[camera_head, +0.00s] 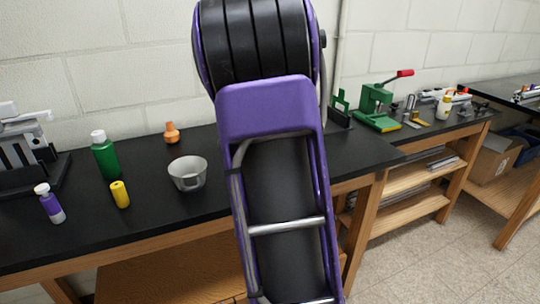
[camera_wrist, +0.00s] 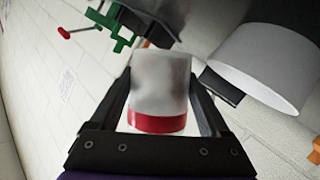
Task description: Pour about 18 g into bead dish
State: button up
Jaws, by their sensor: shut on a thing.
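In the wrist view my gripper (camera_wrist: 163,88) is shut on a white cup with a red band (camera_wrist: 161,90), held between its two dark fingers. The room appears rolled in this view, so the cup looks tilted; its contents cannot be seen. A large pale round vessel (camera_wrist: 262,68) is close by to the right of the cup, with a gap between them. I cannot tell whether it is the bead dish. In the head view a grey bowl (camera_head: 188,174) stands upright on the black bench, left of my arm. My gripper and the cup are not visible there.
A green press (camera_head: 376,105) is at the right, also in the wrist view (camera_wrist: 110,25). My arm hides the bench middle.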

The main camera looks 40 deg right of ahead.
jog(key=shift+s+d+f+m+y, duration=0.25)
jog(key=shift+d+m+y, duration=0.2)
jog(key=shift+m, duration=0.15)
jog(key=shift+s+d+f+m+y, duration=0.25)
jog(key=shift+d+m+y, duration=0.15)
jog(key=shift+m, duration=0.2)
jog(key=shift+s+d+f+m+t+y, duration=0.15)
jog(key=shift+d+f+m+y, duration=0.2)
jog(key=shift+f, duration=0.2)
jog(key=shift+s+d+f+m+t+y, duration=0.1)
jog(key=shift+s+f+m+t+y, duration=0.1)
jog(key=shift+f+m, duration=0.3)
